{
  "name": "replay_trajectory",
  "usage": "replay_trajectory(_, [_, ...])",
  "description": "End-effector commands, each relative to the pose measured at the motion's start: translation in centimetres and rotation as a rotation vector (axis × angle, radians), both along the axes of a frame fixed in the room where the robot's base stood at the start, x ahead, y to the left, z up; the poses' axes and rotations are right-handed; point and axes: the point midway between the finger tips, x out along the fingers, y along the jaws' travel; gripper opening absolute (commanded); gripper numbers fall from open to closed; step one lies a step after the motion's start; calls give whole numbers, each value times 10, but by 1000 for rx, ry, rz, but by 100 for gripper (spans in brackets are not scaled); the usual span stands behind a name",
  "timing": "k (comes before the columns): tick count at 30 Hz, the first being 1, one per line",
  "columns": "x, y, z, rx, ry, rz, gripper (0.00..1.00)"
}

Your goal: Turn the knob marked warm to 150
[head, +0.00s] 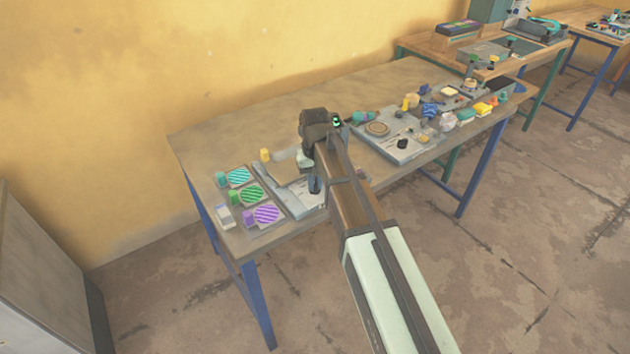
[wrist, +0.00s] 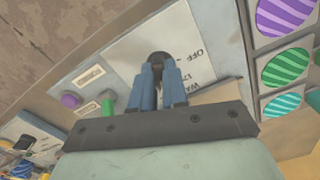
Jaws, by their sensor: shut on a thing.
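In the wrist view my gripper (wrist: 160,88) has its two blue fingers closed around a dark knob (wrist: 160,58) on a pale panel (wrist: 210,25). In the head view my gripper (head: 314,186) reaches down to the panel (head: 300,203) on the workbench, and my arm covers much of that area.
Striped discs in purple (head: 266,215), green (head: 250,195) and teal (head: 239,176) lie left of the panel. In the wrist view a purple knob (wrist: 70,100) and a green knob (wrist: 107,102) stand near the gripper.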

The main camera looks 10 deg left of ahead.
Motion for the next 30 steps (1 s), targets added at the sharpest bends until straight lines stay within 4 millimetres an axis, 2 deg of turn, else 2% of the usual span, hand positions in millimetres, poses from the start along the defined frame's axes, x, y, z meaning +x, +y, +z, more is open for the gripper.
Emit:
replay_trajectory(9, [0,0,0,0,0,-82,0])
replay_trajectory(22, [0,0,0,0,0,-91,0])
replay_trajectory(23, [0,0,0,0,0,-90,15])
replay_trajectory(30, [0,0,0,0,0,-90,38])
